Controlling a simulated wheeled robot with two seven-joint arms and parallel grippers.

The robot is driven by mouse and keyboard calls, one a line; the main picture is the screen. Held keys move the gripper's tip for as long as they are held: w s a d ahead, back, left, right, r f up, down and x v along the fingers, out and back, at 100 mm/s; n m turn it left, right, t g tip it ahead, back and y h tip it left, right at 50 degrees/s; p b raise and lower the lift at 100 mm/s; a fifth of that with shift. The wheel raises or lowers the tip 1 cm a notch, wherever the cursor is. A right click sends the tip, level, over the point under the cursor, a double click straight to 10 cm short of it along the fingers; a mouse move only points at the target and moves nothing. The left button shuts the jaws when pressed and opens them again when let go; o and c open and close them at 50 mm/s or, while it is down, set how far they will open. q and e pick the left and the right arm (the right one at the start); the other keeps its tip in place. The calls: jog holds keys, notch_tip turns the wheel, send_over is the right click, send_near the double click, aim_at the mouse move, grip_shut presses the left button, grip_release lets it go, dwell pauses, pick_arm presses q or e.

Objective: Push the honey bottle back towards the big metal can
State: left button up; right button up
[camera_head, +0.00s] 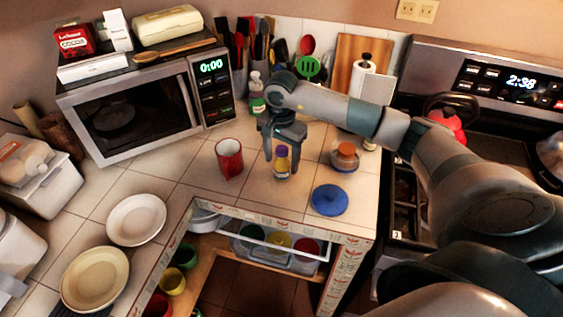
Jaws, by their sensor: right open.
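A small bottle with a purple cap and a yellowish body (281,164), which looks like the honey bottle, stands upright on the tiled counter near its front edge. My right gripper (282,160) reaches down from behind it, fingers apart on either side of the bottle. I cannot tell whether a finger touches it. A grey metal can holding utensils (240,82) stands at the back beside the microwave, partly hidden. My left gripper is not in view.
A red mug (229,158) stands left of the bottle. A blue lid (329,200) and an orange-topped jar (346,156) are to the right. A bottle with a green label (257,94) stands behind the gripper.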

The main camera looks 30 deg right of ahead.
aim_at(282, 166)
jog(key=shift+f+p, duration=0.4)
jog(key=shift+f, duration=1.25)
jog(key=c, duration=1.3)
